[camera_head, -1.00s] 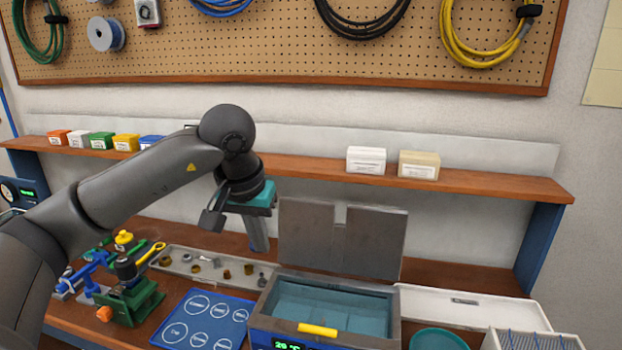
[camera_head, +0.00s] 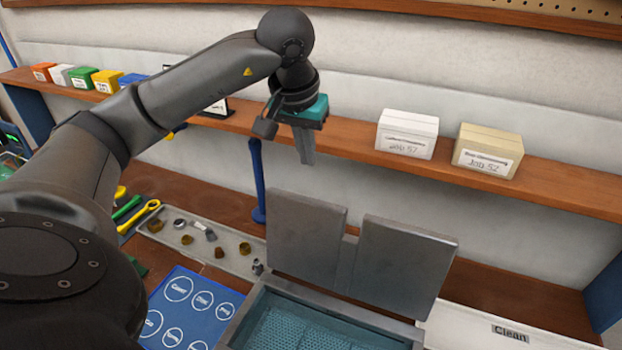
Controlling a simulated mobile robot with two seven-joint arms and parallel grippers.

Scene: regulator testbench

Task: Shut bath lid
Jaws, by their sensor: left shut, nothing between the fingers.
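The bath lid (camera_head: 400,262) is a grey plate with a notch in its upper edge. It stands open and upright at the back of the bath (camera_head: 243,318), whose teal inside with a perforated floor shows at the bottom of the view. My left gripper (camera_head: 308,158) is shut and empty, pointing down. It appears above the lid's upper left part, in front of the shelf, apart from the lid. My right gripper is not in view. The bath's front is cut off by the lower edge.
A wooden shelf (camera_head: 350,142) runs behind, holding a white box (camera_head: 407,134), a tan box (camera_head: 487,152) and small coloured bins. A parts tray (camera_head: 222,240) and blue mat (camera_head: 184,308) lie left of the bath. A white "Clean" tray (camera_head: 480,330) lies right. A blue post (camera_head: 257,180) stands behind the parts tray.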

